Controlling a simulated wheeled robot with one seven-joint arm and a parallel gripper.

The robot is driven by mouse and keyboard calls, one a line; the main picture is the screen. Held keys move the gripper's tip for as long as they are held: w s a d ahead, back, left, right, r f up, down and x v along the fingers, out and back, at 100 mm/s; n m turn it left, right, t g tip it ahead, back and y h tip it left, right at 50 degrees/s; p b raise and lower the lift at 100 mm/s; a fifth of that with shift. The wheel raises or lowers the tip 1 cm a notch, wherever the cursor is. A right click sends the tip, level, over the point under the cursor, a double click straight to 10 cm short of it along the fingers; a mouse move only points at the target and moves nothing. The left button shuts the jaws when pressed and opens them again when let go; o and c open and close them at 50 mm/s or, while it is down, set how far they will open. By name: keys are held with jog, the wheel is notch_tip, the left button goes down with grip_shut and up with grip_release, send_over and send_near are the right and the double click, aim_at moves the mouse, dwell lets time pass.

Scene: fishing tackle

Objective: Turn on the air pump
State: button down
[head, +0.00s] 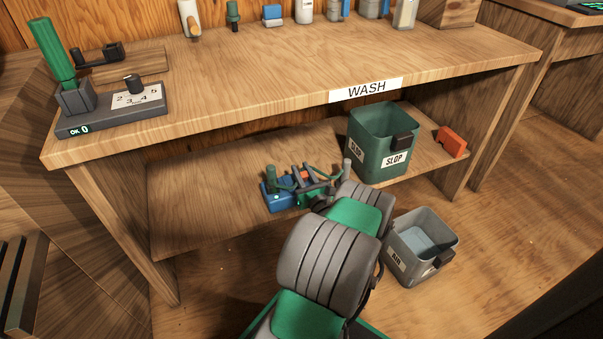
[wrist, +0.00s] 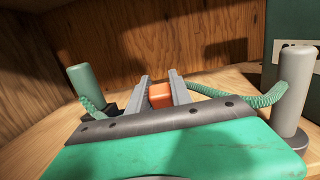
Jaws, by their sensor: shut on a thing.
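My gripper (head: 306,178) reaches low onto the lower shelf under the wash bench. In the wrist view its two grey fingers (wrist: 160,93) are shut on a small orange block (wrist: 160,96), one finger on each side. Only a bit of orange shows between the fingers in the head view. A blue box (head: 270,200) with a small light spot sits at the gripper's left side in the head view, a green cylinder above it. I cannot tell whether this box belongs to the air pump. No pump label can be read, and my wrist hides much of that spot.
A green SLOP bucket (head: 370,155) stands on the shelf, right of my gripper. An orange-red block (head: 452,141) lies beyond it. A grey AIR bucket (head: 404,270) stands on the floor by my arm. The bench top (head: 240,95) is above; the shelf's left part is clear.

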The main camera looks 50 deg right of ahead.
jog(key=c, duration=1.2)
grip_release()
jog(key=shift+o, duration=0.2)
jog(key=shift+s, duration=0.1)
